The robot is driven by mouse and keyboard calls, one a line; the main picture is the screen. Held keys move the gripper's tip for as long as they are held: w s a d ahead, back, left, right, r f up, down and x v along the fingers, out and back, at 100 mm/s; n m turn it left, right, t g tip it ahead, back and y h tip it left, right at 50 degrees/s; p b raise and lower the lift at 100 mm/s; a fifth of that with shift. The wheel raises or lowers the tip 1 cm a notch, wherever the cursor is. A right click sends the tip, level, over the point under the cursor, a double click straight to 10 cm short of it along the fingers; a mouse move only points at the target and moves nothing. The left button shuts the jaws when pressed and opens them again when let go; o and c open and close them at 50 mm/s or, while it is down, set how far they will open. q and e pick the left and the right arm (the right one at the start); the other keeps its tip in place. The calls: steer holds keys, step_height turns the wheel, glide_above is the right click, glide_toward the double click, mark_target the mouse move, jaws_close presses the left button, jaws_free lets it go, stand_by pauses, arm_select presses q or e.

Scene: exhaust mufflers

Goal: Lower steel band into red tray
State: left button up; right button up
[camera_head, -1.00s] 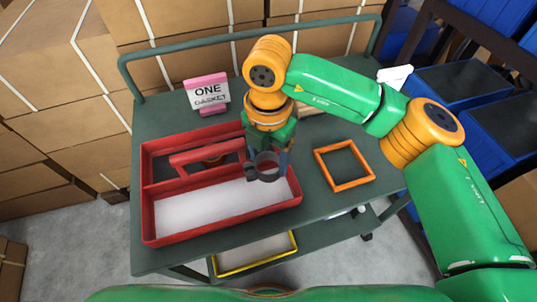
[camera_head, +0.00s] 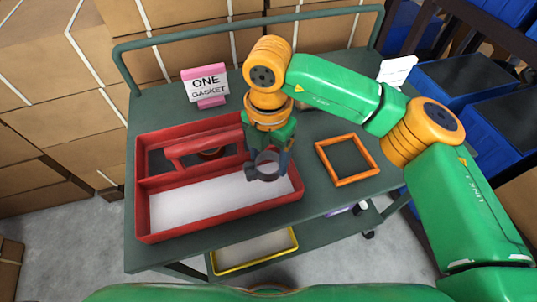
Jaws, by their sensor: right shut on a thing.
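The red tray (camera_head: 147,215) stands on the cart at left, with a handle (camera_head: 200,147) over its divider and a white-floored front compartment. My right gripper (camera_head: 267,172) is shut on the steel band (camera_head: 267,162), a grey ring. It holds the band over the right end of the front compartment. I cannot tell how far the band is above the tray floor. My left gripper is not in view.
An orange square frame (camera_head: 346,181) lies on the green cart top (camera_head: 315,205) to the right. A pink stand with a sign reading "ONE GASKET" (camera_head: 207,88) stands behind the tray. Boxes stand behind.

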mark_target(269, 170)
steer(key=shift+f+b, duration=2.25)
steer(key=shift+f, duration=0.2)
stand_by(0.8)
steer(key=o, duration=1.5)
steer(key=shift+c, duration=0.2)
steer(key=shift+r, duration=0.1)
